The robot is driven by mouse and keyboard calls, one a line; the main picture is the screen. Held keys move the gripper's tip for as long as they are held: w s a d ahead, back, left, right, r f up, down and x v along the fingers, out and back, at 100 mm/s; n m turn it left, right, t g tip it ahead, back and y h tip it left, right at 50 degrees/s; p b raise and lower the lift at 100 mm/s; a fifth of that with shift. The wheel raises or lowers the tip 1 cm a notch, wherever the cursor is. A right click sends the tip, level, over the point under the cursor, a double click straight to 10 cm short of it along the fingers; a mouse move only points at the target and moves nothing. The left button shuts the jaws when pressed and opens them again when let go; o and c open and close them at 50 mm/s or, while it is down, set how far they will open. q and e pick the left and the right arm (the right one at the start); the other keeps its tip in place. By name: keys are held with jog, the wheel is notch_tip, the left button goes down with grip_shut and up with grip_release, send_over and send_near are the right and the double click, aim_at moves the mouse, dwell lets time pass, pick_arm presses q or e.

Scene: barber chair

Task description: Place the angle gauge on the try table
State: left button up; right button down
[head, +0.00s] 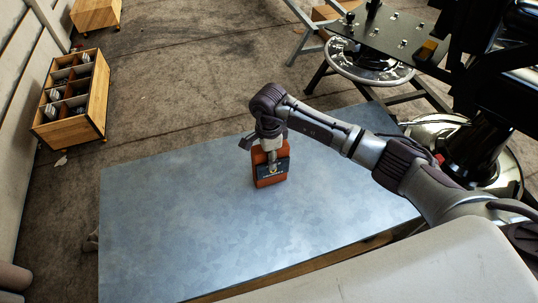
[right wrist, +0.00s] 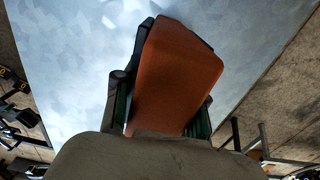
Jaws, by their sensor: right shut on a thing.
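The angle gauge (head: 269,181) is a small orange-red block with a dark face, seen over the middle of the try table (head: 180,220), a blue-grey flat top. My right gripper (head: 270,163) reaches down from above and is shut on the gauge. In the right wrist view, the gauge's broad orange side (right wrist: 178,75) sits between the two fingers, with the tabletop (right wrist: 70,60) behind it. The gauge looks upright and at or close to the surface; I cannot tell whether it touches. My left gripper is not in view.
The tabletop around the gauge is bare. A wooden crate with compartments (head: 98,115) stands on the floor at the left, and another wooden box (head: 95,12) is behind it. Dark metal equipment with round bases (head: 370,62) stands beyond the table at the right.

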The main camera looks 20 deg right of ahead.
jog(key=c, duration=0.7)
grip_release()
jog(key=shift+o, duration=0.2)
notch_tip(320, 180, up, 11)
jog(key=shift+f+b, duration=0.2)
jog(key=shift+b, duration=0.8)
jog(key=shift+r, duration=0.75)
